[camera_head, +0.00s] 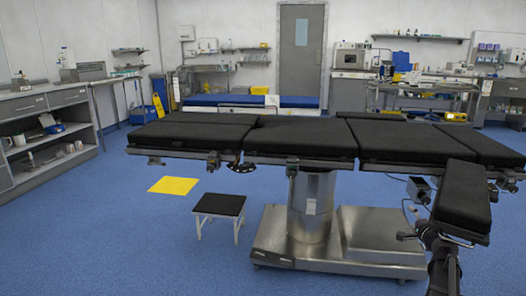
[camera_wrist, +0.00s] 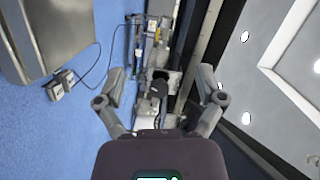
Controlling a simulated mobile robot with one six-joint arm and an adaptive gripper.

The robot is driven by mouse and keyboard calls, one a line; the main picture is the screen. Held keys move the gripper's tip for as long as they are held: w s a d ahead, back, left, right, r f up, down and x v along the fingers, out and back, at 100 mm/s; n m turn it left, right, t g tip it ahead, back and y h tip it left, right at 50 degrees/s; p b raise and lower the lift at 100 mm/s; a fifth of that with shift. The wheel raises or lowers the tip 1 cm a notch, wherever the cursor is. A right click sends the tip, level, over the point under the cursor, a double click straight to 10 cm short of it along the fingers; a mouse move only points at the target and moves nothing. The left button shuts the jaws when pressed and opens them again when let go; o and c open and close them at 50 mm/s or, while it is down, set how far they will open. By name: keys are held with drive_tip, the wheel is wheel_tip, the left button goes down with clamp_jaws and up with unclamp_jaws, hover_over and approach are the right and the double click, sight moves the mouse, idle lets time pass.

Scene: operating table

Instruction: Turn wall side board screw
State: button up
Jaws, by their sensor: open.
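The operating table (camera_head: 300,140) has black pads and a steel column. A black-padded side board (camera_head: 463,195) sticks out from its right end. In the wrist view my gripper (camera_wrist: 160,85) is open, with one finger on each side of a dark knob-like part (camera_wrist: 158,88) below the metal clamp parts. This may be the board's screw; the fingers look apart from it. In the head view my arm and gripper (camera_head: 432,238) are at the lower right, just under the board's near end, and details there are too small to tell.
A steel base (camera_head: 340,240) stands under the table. A small black-topped stool (camera_head: 220,205) and a yellow floor mat (camera_head: 173,185) are to the left. Blue floor is free at the front left.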

drive_tip(key=s+a+f+n+g+y+p, duration=0.25)
drive_tip(key=a+n+g, duration=0.2)
drive_tip(key=a, duration=0.95)
drive_tip(key=s+a+f+n+g+y+p, duration=0.1)
drive_tip(key=a+f+n+g+y+p, duration=0.15)
drive_tip(key=a+n, duration=0.75)
drive_tip(key=s+a+f+n+g+h+p, duration=0.2)
drive_tip(key=s+a+g+h+p, duration=0.25)
drive_tip(key=s+a+g, duration=0.95)
drive_tip(key=s+a+r+t+p, duration=0.1)
drive_tip(key=s+r+t+p, duration=0.1)
drive_tip(key=r+p, duration=1.6)
drive_tip(key=s+a+r+t+p, duration=0.2)
drive_tip(key=r+p, duration=1.7)
drive_tip(key=shift+a+r, duration=0.15)
drive_tip(key=shift+a, duration=0.05)
